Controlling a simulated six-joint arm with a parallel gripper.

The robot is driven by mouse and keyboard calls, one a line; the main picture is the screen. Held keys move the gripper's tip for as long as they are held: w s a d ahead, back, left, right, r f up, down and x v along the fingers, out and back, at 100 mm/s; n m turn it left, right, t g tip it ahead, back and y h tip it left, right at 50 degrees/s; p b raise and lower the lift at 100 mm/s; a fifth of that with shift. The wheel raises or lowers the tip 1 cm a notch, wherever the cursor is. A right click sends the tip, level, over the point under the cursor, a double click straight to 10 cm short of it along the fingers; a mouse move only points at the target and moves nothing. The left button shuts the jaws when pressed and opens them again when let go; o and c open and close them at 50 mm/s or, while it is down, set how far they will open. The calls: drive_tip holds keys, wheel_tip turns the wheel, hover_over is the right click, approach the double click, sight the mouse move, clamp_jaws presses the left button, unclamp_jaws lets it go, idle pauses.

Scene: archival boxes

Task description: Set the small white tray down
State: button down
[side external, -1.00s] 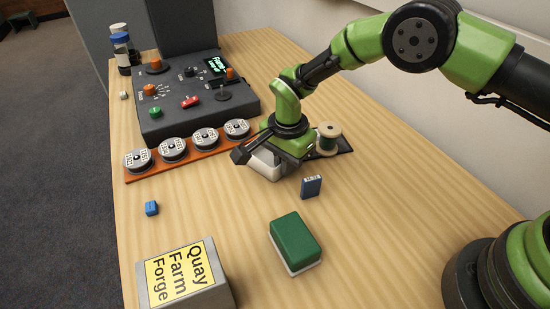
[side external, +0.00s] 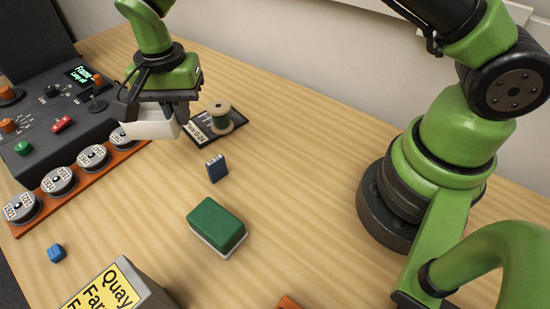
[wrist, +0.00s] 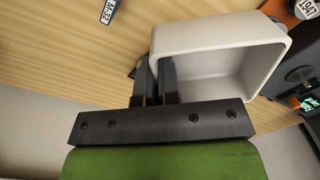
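The small white tray (side external: 160,130) hangs under my gripper (side external: 128,108) in the side view, by the right end of the orange reel rack. It appears raised off the table and its base looks clear of things, though the exact gap is hard to tell. In the wrist view the tray (wrist: 215,38) is empty and open toward the camera. My gripper's two fingers (wrist: 155,72) are close together with the tray's left wall between them. The far side of the tray's base is hidden.
The orange rack (side external: 75,172) with several reels and the dark console (side external: 45,115) stand left. A thread spool (side external: 220,116) sits on a dark card to the right. Table between is clear.

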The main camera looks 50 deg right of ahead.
drive_tip(key=s+d+n, duration=0.4)
drive_tip(key=d+n, duration=0.2)
drive_tip(key=n, duration=2.3)
hover_over(267, 155)
wheel_tip(267, 155, down, 5)
drive_tip(key=shift+r, duration=0.1)
drive_tip(key=shift+f, duration=2.5)
drive_tip(key=shift+f, duration=0.15)
drive_tip(key=c, duration=1.3)
unclamp_jaws()
drive_tip(key=shift+c, duration=0.2)
